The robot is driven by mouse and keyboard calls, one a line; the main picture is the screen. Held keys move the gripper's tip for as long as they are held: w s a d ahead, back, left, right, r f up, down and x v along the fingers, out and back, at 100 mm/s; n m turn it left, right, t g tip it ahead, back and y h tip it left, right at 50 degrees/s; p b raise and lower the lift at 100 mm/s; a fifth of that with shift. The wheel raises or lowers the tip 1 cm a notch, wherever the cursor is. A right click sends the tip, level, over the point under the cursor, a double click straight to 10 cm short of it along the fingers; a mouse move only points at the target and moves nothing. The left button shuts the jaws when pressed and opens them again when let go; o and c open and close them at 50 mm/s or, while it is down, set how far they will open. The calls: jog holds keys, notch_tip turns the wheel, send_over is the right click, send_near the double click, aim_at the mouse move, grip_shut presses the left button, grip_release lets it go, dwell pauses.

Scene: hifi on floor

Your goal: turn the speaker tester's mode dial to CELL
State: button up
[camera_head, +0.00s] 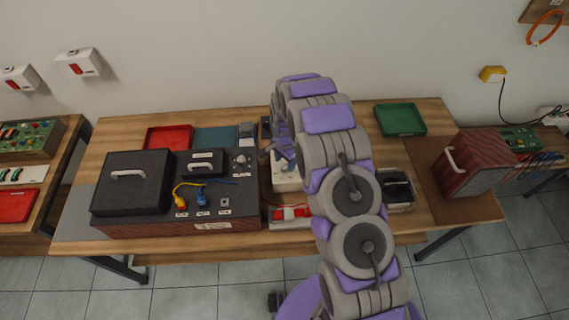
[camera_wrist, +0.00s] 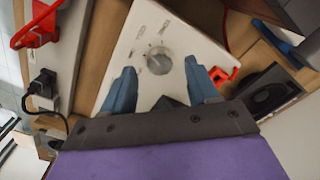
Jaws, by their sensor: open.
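The speaker tester looks to be the white box (camera_wrist: 185,32) in the wrist view, with a round grey mode dial (camera_wrist: 158,60) on its face. Small labels surround the dial, but they are too blurred to read, so I cannot tell its setting. In the head view the white box (camera_head: 287,185) sits mid-table, largely hidden by my arm. My gripper (camera_wrist: 161,68) is open, with its two blue fingers over the box's face, one on either side of the dial's near side. I see no clear contact with the dial.
A black speaker-like unit (camera_wrist: 268,94) and a red part (camera_wrist: 223,75) lie to the right in the wrist view. A black-topped console (camera_head: 230,212) with yellow and blue plugs stands left of my arm. A green tray (camera_head: 400,119) stands back right.

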aim_at(284, 166)
notch_tip(284, 166, up, 15)
jog(key=shift+a+f, duration=0.15)
dwell(0.6)
jog(key=s+d+r+n+b, duration=0.2)
jog(key=s+d+r+n, duration=0.15)
jog(key=s+r, duration=0.55)
jog(key=s+d+r+n+g+b, duration=0.1)
jog(key=s+d+r+n+b, duration=0.1)
jog(key=s, duration=1.5)
jog(key=s+d+r+n+b, duration=0.2)
jog(key=s+d+n, duration=0.1)
jog(key=s, duration=1.4)
jog(key=shift+d+r+n+g, duration=0.2)
jog(key=shift+r+n+g, duration=0.2)
jog(key=shift+n, duration=0.25)
